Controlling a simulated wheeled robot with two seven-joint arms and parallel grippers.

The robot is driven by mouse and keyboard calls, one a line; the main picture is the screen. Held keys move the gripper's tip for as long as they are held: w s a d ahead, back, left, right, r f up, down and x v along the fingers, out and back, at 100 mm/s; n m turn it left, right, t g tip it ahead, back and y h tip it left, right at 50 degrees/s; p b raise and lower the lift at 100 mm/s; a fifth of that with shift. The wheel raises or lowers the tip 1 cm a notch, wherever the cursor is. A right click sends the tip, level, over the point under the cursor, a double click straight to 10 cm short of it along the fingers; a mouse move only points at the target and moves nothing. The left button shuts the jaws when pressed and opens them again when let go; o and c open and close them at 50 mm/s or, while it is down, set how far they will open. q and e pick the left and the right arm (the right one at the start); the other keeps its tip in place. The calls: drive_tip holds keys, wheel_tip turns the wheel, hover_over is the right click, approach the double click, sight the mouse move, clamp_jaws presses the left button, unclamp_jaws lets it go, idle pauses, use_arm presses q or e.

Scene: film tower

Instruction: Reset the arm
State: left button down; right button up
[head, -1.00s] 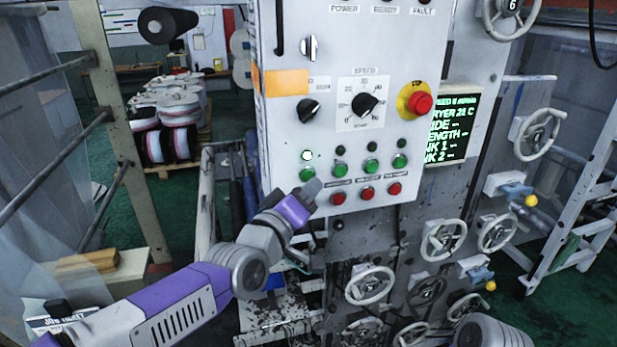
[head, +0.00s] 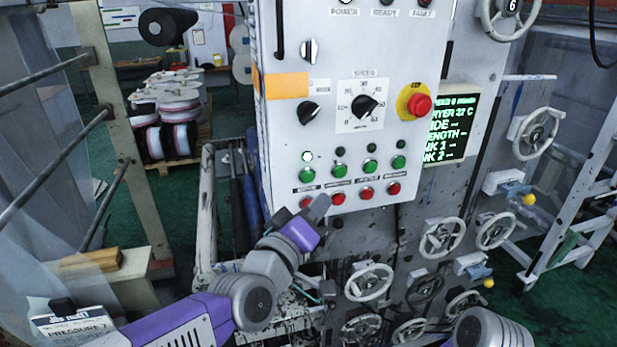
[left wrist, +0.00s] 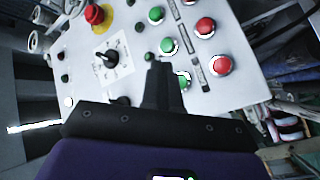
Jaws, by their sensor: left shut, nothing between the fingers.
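My left gripper (head: 318,208) is shut and empty in the head view, just below the lower left corner of the white control panel (head: 290,125). It is close to the leftmost red button (head: 307,202); I cannot tell whether it touches the panel. In the left wrist view the closed fingers (left wrist: 161,75) point at the panel and cover part of it, close to a green button (left wrist: 184,80). The panel carries green buttons (head: 339,170), red buttons, a speed knob (head: 364,106) and a red emergency stop (head: 420,104). My right gripper is not seen.
Several handwheels (head: 441,237) stick out right of and below the panel. A screen (head: 452,125) with green text is at the panel's right. A white sloping ladder-like frame (head: 585,205) stands at the far right. A pallet with rolls (head: 168,115) is behind on the left.

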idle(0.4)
use_arm(q)
drive_tip(key=w+a+f+g+y+b, duration=0.2)
drive_tip(key=f+g, duration=0.2)
drive_tip(key=f, duration=1.5)
drive_tip(key=w+a+f+g+y+b, duration=0.1)
drive_tip(key=a+f+g+y+b, duration=0.15)
drive_tip(key=f, duration=1.75)
drive_tip(key=s+a+f+g+b, duration=0.1)
drive_tip(key=s+f, duration=0.2)
drive_tip(key=f, duration=0.3)
drive_tip(key=s+a+f+m+g, duration=0.1)
drive_tip(key=s+f+g, duration=0.1)
drive_tip(key=f, duration=0.3)
drive_tip(key=s+a+f+g+b, duration=0.1)
drive_tip(key=s+f, duration=0.2)
drive_tip(key=f, duration=0.3)
drive_tip(key=s+a+f+g+b, duration=0.2)
drive_tip(key=s+f+g, duration=0.3)
drive_tip(key=s+f, duration=0.9)
drive_tip(key=shift+s+f+m, duration=0.2)
drive_tip(key=shift+s+m, duration=0.1)
drive_tip(key=shift+s, duration=0.6)
drive_tip(key=shift+g, duration=0.25)
